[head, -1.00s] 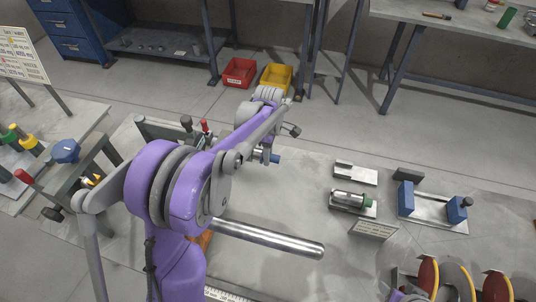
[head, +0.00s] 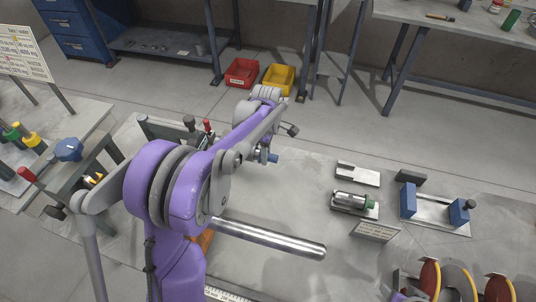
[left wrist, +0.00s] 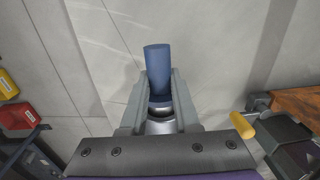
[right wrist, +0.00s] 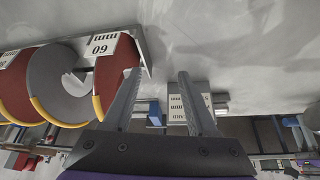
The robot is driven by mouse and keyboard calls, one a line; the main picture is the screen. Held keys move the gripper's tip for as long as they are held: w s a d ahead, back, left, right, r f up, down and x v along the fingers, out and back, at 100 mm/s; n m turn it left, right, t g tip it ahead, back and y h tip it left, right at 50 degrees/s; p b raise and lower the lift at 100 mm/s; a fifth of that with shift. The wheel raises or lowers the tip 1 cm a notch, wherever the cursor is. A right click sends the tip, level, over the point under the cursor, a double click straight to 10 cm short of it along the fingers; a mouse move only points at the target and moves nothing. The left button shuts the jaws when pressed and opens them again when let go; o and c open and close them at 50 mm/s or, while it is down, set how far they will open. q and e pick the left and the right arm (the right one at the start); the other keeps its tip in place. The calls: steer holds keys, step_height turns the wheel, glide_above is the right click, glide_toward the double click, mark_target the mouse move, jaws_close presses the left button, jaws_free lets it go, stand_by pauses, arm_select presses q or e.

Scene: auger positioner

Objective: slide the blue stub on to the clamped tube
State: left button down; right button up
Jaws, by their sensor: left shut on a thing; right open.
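The blue stub (head: 273,158) shows at the end of my left arm, over the far edge of the bench. My left gripper (head: 263,155) is shut on it. In the left wrist view the left gripper (left wrist: 159,88) has the blue stub (left wrist: 157,62) between its two fingers, with a shiny metal end below it. A bright steel tube (head: 275,240) lies across the near bench, apart from the stub. Its left end is hidden behind my arm, so its clamping cannot be seen. My right gripper (right wrist: 160,76) is open and empty in the right wrist view.
A green-ended metal part (head: 352,200) and a blue-ended fixture (head: 430,208) stand on the bench's right side. Red-brown discs (head: 430,277) stand at front right. A red bin (head: 241,73) and a yellow bin (head: 277,77) are on the floor beyond.

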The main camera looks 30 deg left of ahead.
arm_select(q)
steer(key=shift+s+a, duration=0.2)
steer(key=shift+a, duration=0.65)
steer(key=c, duration=0.6)
jaws_free()
steer(key=shift+o, duration=0.2)
steer(key=r, duration=1.1)
steer(key=shift+w+a+p, duration=0.1)
steer(key=shift+w+p, duration=0.2)
steer(key=shift+f, duration=0.1)
